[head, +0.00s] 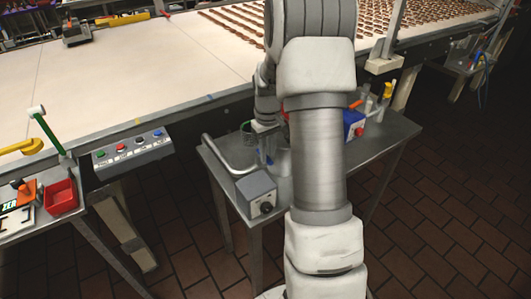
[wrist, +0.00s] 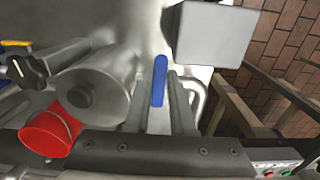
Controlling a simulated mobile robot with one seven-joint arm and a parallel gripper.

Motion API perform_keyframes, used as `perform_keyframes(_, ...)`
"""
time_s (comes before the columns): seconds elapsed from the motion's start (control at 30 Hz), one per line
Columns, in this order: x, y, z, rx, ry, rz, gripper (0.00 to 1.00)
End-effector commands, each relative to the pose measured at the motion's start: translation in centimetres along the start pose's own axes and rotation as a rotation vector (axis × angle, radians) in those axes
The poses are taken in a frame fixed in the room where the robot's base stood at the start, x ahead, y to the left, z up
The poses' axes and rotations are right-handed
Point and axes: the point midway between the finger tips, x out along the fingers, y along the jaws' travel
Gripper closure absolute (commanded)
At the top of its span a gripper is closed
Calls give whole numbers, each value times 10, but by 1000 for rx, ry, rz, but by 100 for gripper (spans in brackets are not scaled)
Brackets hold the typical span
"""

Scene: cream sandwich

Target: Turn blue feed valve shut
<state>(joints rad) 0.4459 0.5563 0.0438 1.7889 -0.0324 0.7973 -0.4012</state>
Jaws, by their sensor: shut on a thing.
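The blue feed valve handle (wrist: 159,82) is a narrow upright bar near the middle of the wrist view, over a bright metal surface. My gripper (wrist: 159,105) has one grey finger on each side of it and is shut on the handle. In the head view a small bit of blue (head: 269,159) shows below my gripper (head: 265,146) on the steel side table. My arm hides much of that area, and the valve body is hard to make out.
On the side table (head: 385,142) stand a grey box with a black knob (head: 257,190) and a bent metal pipe (head: 218,153). The wrist view shows a metal cylinder (wrist: 95,88) and a red cup-like part (wrist: 48,133) close on the left. A conveyor (head: 150,75) runs behind.

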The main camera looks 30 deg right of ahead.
Motion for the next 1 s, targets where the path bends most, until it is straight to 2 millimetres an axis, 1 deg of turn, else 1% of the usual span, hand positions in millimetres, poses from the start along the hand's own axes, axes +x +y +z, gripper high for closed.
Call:
perform_keyframes(0.2, -1, 2, 0, -32, 1, 1, 100)
perform_keyframes(0.57, -1, 2, 0, -37, 1, 2, 100)
perform_keyframes(0.6, -1, 2, 0, -36, 1, 2, 74)
perform_keyframes(0.73, 0, 2, 0, -35, 1, 1, 51)
perform_keyframes(0.77, 0, 2, 0, -35, 1, 1, 48)
perform_keyframes(1.0, 0, 2, 0, -35, 1, 0, 48)
